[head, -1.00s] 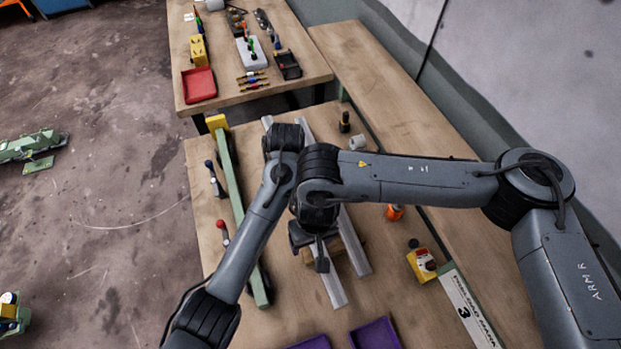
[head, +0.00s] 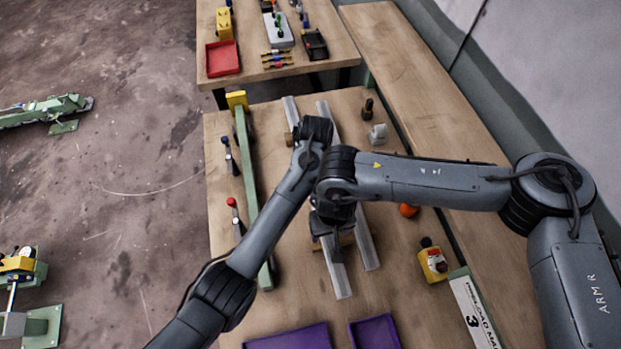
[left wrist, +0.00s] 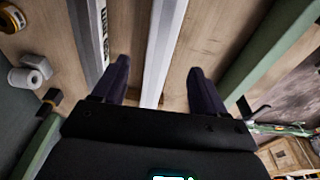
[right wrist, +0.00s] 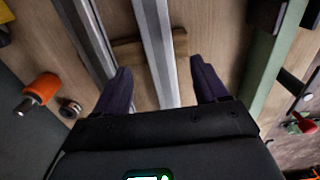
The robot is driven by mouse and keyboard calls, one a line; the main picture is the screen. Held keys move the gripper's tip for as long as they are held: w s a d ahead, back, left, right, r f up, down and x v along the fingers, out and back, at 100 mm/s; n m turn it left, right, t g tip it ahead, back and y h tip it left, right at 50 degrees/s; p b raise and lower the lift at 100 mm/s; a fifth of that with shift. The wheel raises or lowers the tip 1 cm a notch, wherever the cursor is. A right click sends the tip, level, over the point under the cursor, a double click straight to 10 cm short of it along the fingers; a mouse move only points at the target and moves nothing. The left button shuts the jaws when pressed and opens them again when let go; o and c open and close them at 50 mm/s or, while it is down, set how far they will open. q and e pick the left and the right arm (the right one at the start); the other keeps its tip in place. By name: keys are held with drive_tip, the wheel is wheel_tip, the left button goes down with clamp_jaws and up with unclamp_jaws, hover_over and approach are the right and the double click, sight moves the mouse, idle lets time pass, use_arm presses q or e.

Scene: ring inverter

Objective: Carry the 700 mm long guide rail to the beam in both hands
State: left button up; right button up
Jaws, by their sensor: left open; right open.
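Two long silver rails lie side by side on the wooden table, the left one (head: 338,280) nearer the green beam (head: 250,165). My left gripper (left wrist: 160,78) is open, with that left rail (left wrist: 165,40) running between its fingers. My right gripper (right wrist: 157,75) is open, with the same rail (right wrist: 154,40) between its fingers, nearer the front end. Neither gripper is closed on it; I cannot tell how far down the fingers reach. In the head view the left gripper's fingers are hidden by the arms. The second rail (head: 368,250) lies to the right, clear of both grippers.
A wooden block (right wrist: 130,52) lies across under the rails. Purple trays (head: 290,338) stand at the front edge. A yellow button box (head: 433,262) and an orange knob (head: 408,210) are at right. Levers with red (head: 232,203) and dark knobs stand left of the beam.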

sight(329, 239)
use_arm(q)
drive_tip(key=shift+w+a+f, duration=0.1)
drive_tip(key=shift+w+f, duration=0.15)
drive_tip(key=shift+f, duration=1.4)
drive_tip(key=shift+w+f, duration=0.2)
drive_tip(key=shift+f, duration=1.4)
use_arm(e)
drive_tip(key=shift+f, duration=3.3)
use_arm(q)
clamp_jaws()
use_arm(e)
clamp_jaws()
drive_tip(key=shift+d+f, duration=0.15)
drive_tip(key=shift+f, duration=0.05)
use_arm(q)
drive_tip(key=shift+w+r, duration=0.1)
drive_tip(key=shift+r, duration=0.25)
use_arm(e)
drive_tip(key=shift+r, duration=0.2)
